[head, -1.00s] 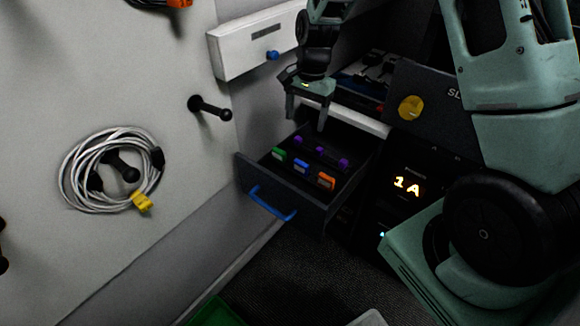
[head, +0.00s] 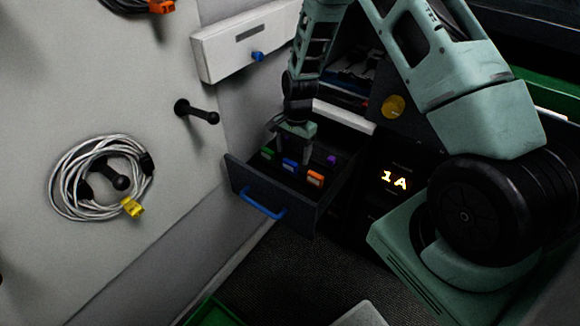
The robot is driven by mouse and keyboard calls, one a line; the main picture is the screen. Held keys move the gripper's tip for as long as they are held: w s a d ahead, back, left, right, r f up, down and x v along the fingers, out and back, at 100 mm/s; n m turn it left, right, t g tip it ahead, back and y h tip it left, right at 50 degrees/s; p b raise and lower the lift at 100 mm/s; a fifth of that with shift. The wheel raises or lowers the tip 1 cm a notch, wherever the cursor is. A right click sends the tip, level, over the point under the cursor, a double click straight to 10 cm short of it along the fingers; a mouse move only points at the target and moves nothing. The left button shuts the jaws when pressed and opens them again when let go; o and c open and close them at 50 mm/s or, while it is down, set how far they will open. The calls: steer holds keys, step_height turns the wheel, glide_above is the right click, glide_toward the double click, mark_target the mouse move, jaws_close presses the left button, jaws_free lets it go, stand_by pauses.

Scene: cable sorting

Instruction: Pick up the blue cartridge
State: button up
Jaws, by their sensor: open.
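The blue cartridge (head: 290,165) sits in the open dark drawer (head: 273,193), in the front row between a green cartridge (head: 267,154) on its left and an orange cartridge (head: 315,178) on its right. My gripper (head: 292,152) reaches down into the drawer from above, its fingers just above or behind the blue cartridge. It is open and holds nothing that I can see. The fingertips are small and dark here, and I cannot tell whether they touch the cartridge.
A purple cartridge (head: 331,160) shows behind the front row; my gripper hides others. The drawer has a blue handle (head: 262,204). A white box with a blue knob (head: 257,57) is on the wall at upper left. A coiled cable (head: 78,190) and a black peg (head: 197,113) are on the left wall.

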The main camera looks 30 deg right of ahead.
mark_target(290, 162)
steer(key=shift+w+a+f+p, duration=0.1)
steer(key=shift+a+f+p, duration=0.1)
steer(key=shift+f, duration=0.65)
steer(key=shift+w+a+f+p, duration=0.1)
steer(key=shift+f+p, duration=0.05)
steer(key=shift+f, duration=0.65)
steer(key=shift+a+f+p, duration=0.1)
steer(key=shift+f+p, duration=0.1)
steer(key=shift+f, duration=0.65)
steer(key=c, duration=1)
